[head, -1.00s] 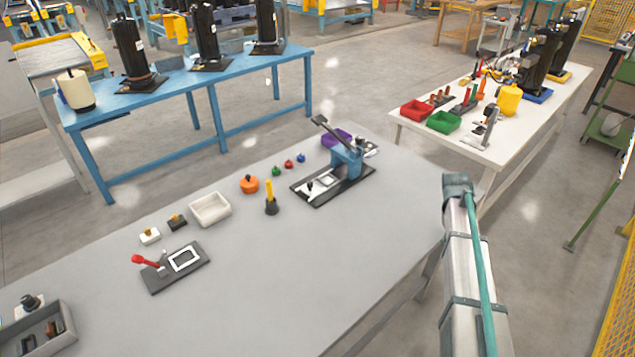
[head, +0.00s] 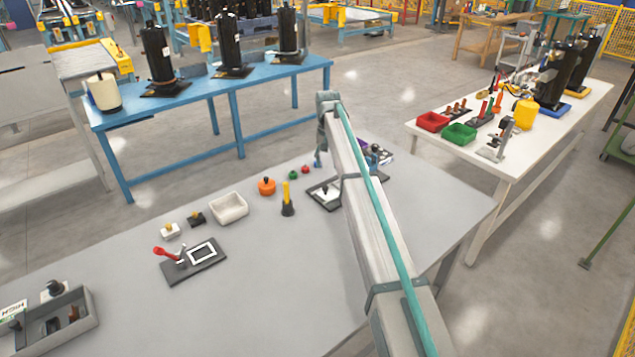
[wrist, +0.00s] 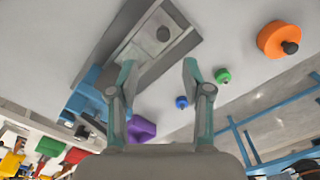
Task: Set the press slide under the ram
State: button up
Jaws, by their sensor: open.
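The press slide (wrist: 152,42), a pale plate with a dark round knob (wrist: 163,33), lies on the press's dark base plate (wrist: 183,48) in the wrist view. My gripper (wrist: 160,66) is open and empty. The knob appears near the gap between its fingertips, apart from both. The blue press body (wrist: 88,92) is left of the left finger. The ram cannot be made out. In the head view my gripper (head: 318,158) hangs by the outer end of the base plate (head: 332,206); my arm hides most of the press. The slide knob (head: 325,189) shows there.
An orange knobbed part (head: 267,187), a yellow-handled tool (head: 287,200) and a white tray (head: 228,207) stand left of the press. A red-lever fixture (head: 193,261) is farther left.

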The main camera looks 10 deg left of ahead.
aim_at(326, 187)
jog(key=f+p, duration=0.3)
jog(key=f, duration=0.8)
jog(key=shift+a, duration=0.2)
grip_shut()
